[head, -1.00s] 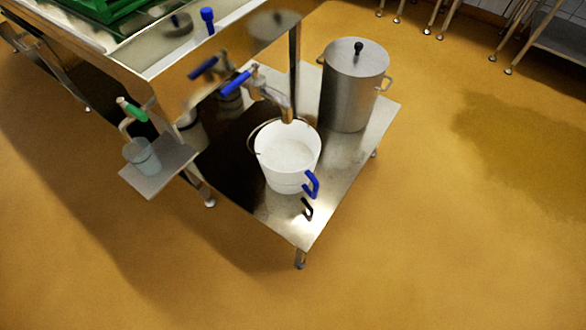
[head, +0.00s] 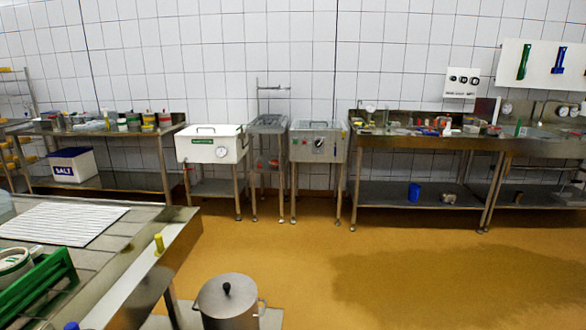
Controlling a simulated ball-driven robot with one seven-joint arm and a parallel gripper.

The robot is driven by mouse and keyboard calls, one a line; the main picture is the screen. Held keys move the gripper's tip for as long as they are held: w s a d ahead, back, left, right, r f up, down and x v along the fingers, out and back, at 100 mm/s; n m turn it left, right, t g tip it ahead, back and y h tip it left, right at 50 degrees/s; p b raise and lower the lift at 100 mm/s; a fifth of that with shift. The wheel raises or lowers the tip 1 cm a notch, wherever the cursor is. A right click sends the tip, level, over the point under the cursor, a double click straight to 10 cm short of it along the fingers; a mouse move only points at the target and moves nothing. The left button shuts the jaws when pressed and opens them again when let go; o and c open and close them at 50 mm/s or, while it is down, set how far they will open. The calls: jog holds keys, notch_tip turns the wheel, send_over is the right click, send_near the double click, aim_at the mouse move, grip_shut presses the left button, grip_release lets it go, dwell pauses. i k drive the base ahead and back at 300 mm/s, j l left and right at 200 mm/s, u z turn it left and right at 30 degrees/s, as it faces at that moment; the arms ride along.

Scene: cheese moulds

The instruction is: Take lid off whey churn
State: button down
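The whey churn (head: 230,318) is a metal pot at the bottom of the head view, cut off by the lower edge. Its round metal lid (head: 212,298) with a black knob (head: 227,288) sits on top of it. A side handle shows at its right. The churn stands on a low metal shelf beside the steel table's corner. My gripper is not in view.
A steel draining table (head: 130,268) with a white ribbed mat (head: 62,222) and green crates (head: 40,288) fills the lower left. Steel benches (head: 430,143) and white-lidded and steel vats (head: 212,146) line the tiled back wall. The yellow floor between is open, with a wet patch (head: 430,280).

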aim_at(230, 295)
jog(key=i+u, duration=0.15)
jog(key=i, duration=0.3)
jog(key=i+l+u, duration=0.1)
jog(key=i, duration=0.35)
jog(key=i+l+u, duration=0.15)
jog(key=i, duration=0.3)
jog(key=i+l+u, duration=0.1)
jog(key=i, duration=0.35)
jog(key=l, duration=0.1)
